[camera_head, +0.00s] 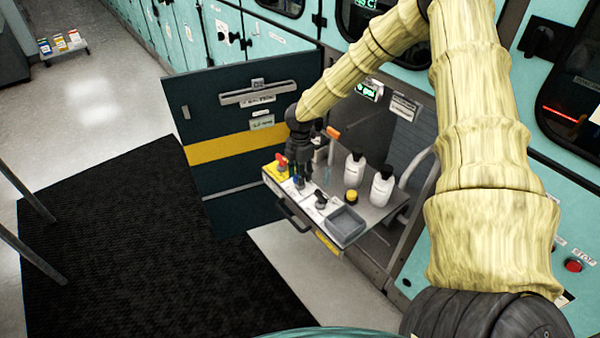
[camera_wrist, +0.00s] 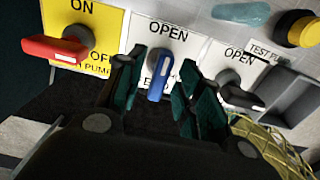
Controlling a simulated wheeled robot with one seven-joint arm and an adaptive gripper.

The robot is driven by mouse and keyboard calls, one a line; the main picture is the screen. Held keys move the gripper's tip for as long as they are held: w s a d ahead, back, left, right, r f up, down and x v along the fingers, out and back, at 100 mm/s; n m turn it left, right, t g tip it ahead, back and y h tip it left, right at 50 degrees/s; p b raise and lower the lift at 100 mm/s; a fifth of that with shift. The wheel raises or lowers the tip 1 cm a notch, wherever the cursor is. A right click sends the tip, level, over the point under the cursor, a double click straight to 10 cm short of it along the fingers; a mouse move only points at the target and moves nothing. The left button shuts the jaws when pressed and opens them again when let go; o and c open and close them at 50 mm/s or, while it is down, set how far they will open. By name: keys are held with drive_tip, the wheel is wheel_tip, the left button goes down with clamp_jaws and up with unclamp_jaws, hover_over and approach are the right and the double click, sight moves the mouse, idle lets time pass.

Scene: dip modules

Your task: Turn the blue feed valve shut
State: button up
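The blue feed valve (camera_wrist: 157,76) is a blue lever on a white plate marked OPEN above it. In the wrist view the lever points down the picture, towards my gripper, and the lettering below its pivot is partly covered. My gripper (camera_wrist: 158,92) is open, with one dark green finger on each side of the blue lever. I cannot tell whether either finger touches it. In the head view my gripper (camera_head: 300,170) is low over the valve row on the pull-out shelf, and the blue valve (camera_head: 298,183) shows just below the fingers.
A red lever (camera_wrist: 58,48) on a yellow ON/OFF plate is left of the blue one. A black-handled valve (camera_wrist: 240,92), also marked OPEN, is close on the right. A yellow knob (camera_head: 351,196), white bottles (camera_head: 355,170) and a grey tray (camera_head: 347,222) share the shelf (camera_head: 375,212).

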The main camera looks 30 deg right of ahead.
drive_tip(key=shift+c, duration=0.2)
clamp_jaws()
